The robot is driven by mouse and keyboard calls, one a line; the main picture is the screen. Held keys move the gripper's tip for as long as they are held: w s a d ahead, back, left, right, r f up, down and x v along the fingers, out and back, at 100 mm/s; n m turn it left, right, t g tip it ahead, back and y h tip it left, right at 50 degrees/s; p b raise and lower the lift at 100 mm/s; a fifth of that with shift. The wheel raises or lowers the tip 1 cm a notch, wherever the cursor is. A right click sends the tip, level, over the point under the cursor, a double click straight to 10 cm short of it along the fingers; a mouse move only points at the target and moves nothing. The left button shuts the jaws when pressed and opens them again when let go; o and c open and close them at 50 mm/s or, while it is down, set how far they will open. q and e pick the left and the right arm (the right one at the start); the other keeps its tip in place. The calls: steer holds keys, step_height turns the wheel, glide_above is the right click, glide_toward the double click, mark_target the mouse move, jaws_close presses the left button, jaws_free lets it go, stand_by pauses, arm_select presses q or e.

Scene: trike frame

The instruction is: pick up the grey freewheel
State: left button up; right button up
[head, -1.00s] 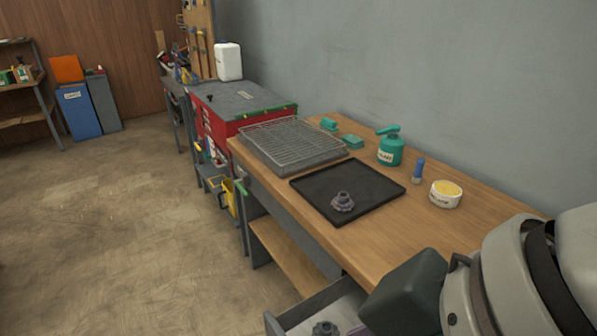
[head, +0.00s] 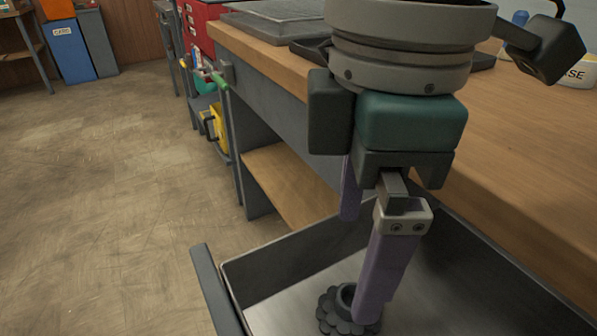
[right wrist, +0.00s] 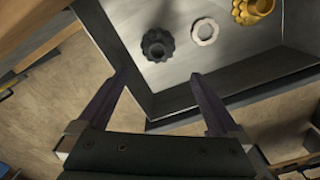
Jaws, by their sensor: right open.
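The dark grey freewheel (head: 336,311), a toothed ring with a raised hub, lies in the open drawer (head: 265,268). In the right wrist view the freewheel (right wrist: 157,44) lies near a drawer corner, beyond the fingertips and roughly between their lines. My right gripper (head: 360,258) is open and empty, its purple fingers pointing down over the drawer. In the head view one finger covers part of the freewheel's right side. The right gripper also shows in the right wrist view (right wrist: 158,75), apart from the freewheel. My left gripper is out of view.
A pale toothed ring (right wrist: 205,31) and a yellow hubbed part (right wrist: 252,10) also lie in the drawer. The wooden worktop (head: 530,170) overhangs beside my right arm. The drawer walls rise around the parts. Open floor (head: 110,220) is at the left.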

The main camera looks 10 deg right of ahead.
steer(key=f, duration=0.1)
steer(key=b, duration=0.2)
glide_above(346, 304)
steer(key=f, duration=0.4)
steer(key=shift+s+f, duration=0.15)
steer(key=shift+s, duration=0.05)
steer(key=f+b, duration=0.2)
steer(key=f, duration=0.3)
steer(key=shift+w, duration=0.2)
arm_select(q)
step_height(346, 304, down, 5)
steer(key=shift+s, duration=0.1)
arm_select(e)
steer(key=shift+c, duration=0.2)
steer(key=c, duration=1.5)
